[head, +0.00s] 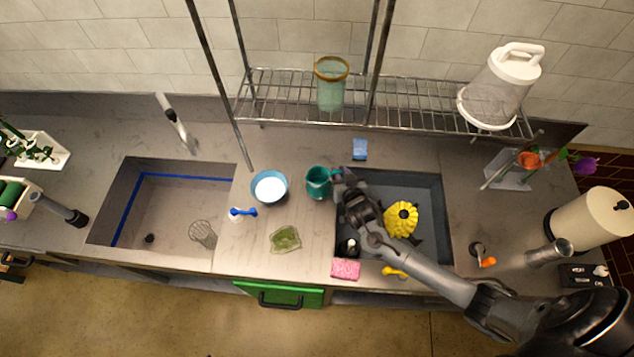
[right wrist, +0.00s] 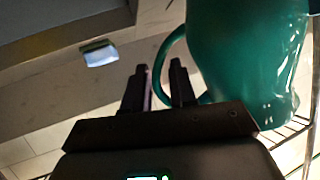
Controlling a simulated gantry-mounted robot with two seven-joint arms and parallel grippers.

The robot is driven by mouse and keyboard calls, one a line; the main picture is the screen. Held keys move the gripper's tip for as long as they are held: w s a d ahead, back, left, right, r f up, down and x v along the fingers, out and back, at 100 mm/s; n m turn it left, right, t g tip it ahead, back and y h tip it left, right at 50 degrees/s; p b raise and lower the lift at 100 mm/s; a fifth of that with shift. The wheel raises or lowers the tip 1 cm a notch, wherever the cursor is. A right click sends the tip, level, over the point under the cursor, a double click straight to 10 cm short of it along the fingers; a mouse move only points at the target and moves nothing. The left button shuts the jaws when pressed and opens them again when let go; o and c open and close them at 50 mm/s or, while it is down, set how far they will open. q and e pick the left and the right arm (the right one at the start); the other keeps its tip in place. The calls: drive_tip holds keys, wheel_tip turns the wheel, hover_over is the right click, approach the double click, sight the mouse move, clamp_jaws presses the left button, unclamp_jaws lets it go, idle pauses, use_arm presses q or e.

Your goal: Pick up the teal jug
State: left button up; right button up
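The teal jug (head: 318,181) stands upright on the counter between the two sinks, in the middle of the head view. In the right wrist view the jug (right wrist: 245,50) fills the upper right, with its curved handle (right wrist: 160,62) on its left side. My right gripper (head: 343,181) is at the handle side of the jug. In the right wrist view my right gripper (right wrist: 158,82) has its two fingers apart, and the handle shows in the gap between them. Whether the fingers touch the handle cannot be told. My left gripper is not in view.
A blue bowl (head: 269,187) stands close left of the jug. A blue sponge (head: 360,149) lies behind it, and a green dish (head: 286,239) in front. The right sink (head: 432,188) holds a yellow object (head: 401,219). A wire rack (head: 400,110) hangs behind.

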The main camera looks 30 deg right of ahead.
sight(341, 171)
drive_tip(key=shift+s+f, duration=0.1)
drive_tip(key=shift+s, duration=0.05)
drive_tip(key=shift+c, duration=0.5)
clamp_jaws()
drive_tip(key=shift+r, duration=0.3)
drive_tip(key=shift+r, duration=1.65)
drive_tip(key=shift+s+d+r, duration=0.15)
drive_tip(key=shift+r, duration=0.15)
drive_tip(key=s+d+r, duration=0.6)
drive_tip(key=s+d, duration=0.1)
drive_tip(key=s, duration=0.1)
drive_tip(key=shift+d+r, duration=0.25)
drive_tip(key=shift+r, duration=0.05)
